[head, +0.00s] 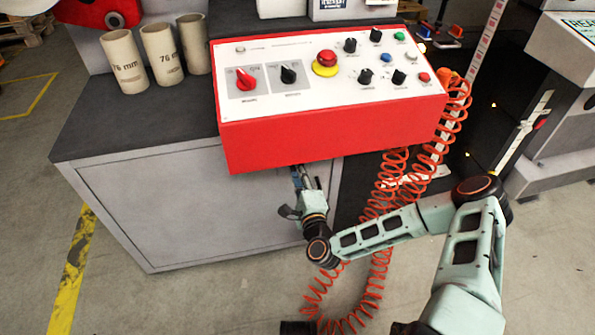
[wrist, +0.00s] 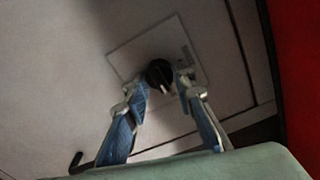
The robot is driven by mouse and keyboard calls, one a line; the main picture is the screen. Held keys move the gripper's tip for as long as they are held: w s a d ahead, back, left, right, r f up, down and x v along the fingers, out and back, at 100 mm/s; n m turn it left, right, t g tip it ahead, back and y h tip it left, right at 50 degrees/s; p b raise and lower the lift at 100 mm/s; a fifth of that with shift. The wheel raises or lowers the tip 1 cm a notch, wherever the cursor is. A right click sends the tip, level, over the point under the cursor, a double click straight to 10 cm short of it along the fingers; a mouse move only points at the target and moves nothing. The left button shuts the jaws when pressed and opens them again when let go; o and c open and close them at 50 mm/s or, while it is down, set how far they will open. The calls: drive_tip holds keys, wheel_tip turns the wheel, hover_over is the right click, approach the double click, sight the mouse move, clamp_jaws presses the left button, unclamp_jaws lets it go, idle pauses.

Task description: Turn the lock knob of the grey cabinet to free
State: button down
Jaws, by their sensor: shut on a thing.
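The lock knob (wrist: 159,74) is small, round and black with a pale pointer mark, set on a light square plate (wrist: 128,54) on the front of the grey cabinet (head: 180,215). The mark points toward the bottom of the wrist view. My gripper (wrist: 162,82) has one finger on each side of the knob and is shut on it. In the head view my gripper (head: 304,178) reaches the cabinet front just below the red control box (head: 330,135); the knob is hidden there.
The red control box overhangs the cabinet front close above my gripper. Coiled orange hose (head: 385,195) hangs right of the gripper, close to my arm. Cardboard cores (head: 160,55) stand on the cabinet top. A dark bent handle (wrist: 76,160) shows at lower left in the wrist view.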

drive_tip(key=c, duration=1.6)
unclamp_jaws()
drive_tip(key=shift+r, duration=0.1)
drive_tip(key=v, duration=0.7)
drive_tip(key=shift+s+d, duration=0.1)
drive_tip(key=shift+s, duration=0.1)
